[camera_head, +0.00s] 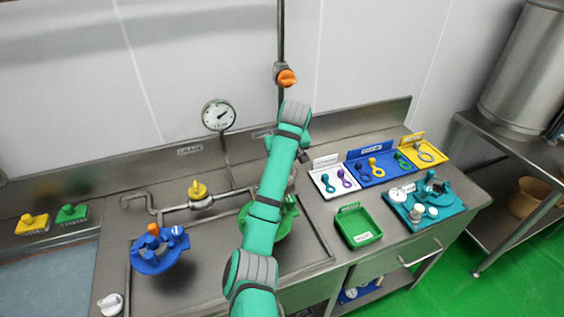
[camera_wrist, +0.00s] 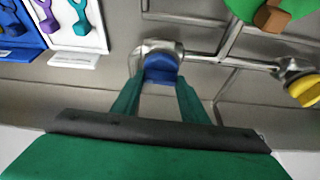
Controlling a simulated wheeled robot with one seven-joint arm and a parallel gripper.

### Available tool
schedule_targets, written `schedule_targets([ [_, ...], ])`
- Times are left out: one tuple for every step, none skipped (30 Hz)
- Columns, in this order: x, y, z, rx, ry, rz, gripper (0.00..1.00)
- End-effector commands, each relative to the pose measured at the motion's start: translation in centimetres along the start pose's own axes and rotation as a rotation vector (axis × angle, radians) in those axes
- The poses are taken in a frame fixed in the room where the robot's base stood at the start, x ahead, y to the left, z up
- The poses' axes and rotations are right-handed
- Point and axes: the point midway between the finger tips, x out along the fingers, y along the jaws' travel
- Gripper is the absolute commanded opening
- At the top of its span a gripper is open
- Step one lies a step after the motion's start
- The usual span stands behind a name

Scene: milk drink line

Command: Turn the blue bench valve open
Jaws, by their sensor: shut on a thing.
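The blue bench valve (camera_wrist: 162,68) shows in the wrist view as a blue handle on a metal pipe fitting. My gripper (camera_wrist: 160,85) is shut on this blue handle, with one green finger on each side of it. In the head view my green arm (camera_head: 268,195) reaches over the bench and hides the blue valve and my fingertips. How far the handle is turned cannot be told.
A yellow valve (camera_head: 198,191) sits on the same pipework, left of my arm. A round gauge (camera_head: 218,115) and an orange wall valve (camera_head: 286,77) stand behind. A blue fixture (camera_head: 160,252), green tray (camera_head: 358,227) and blue tool tray (camera_head: 378,170) flank my arm.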

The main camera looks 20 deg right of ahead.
Motion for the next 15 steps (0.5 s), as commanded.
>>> schedule_targets([
  [0.07, -0.08, 0.07, -0.014, -0.003, -0.008, 0.17],
  [0.07, -0.05, 0.07, -0.022, -0.003, -0.011, 0.17],
  [0.06, -0.03, 0.07, -0.031, -0.003, -0.014, 0.17],
  [0.06, -0.02, 0.06, -0.037, -0.002, -0.017, 0.17],
  [0.06, -0.03, 0.05, -0.041, -0.002, -0.019, 0.17],
  [0.06, -0.03, 0.04, -0.047, -0.002, -0.021, 0.17],
  [0.06, -0.03, 0.04, -0.05, -0.002, -0.023, 0.17],
  [0.06, -0.04, 0.03, -0.053, -0.002, -0.024, 0.17],
  [0.05, -0.04, 0.03, -0.056, -0.002, -0.024, 0.17],
  [0.05, -0.04, 0.02, -0.057, -0.002, -0.025, 0.17],
  [0.05, -0.05, 0.02, -0.059, -0.001, -0.025, 0.18],
  [0.05, -0.05, 0.01, -0.06, -0.001, -0.025, 0.18],
  [0.05, -0.05, 0.01, -0.06, -0.001, -0.025, 0.18],
  [0.05, -0.06, 0.0, -0.06, -0.001, -0.025, 0.18],
  [0.06, -0.07, -0.01, -0.06, -0.001, -0.025, 0.18],
])
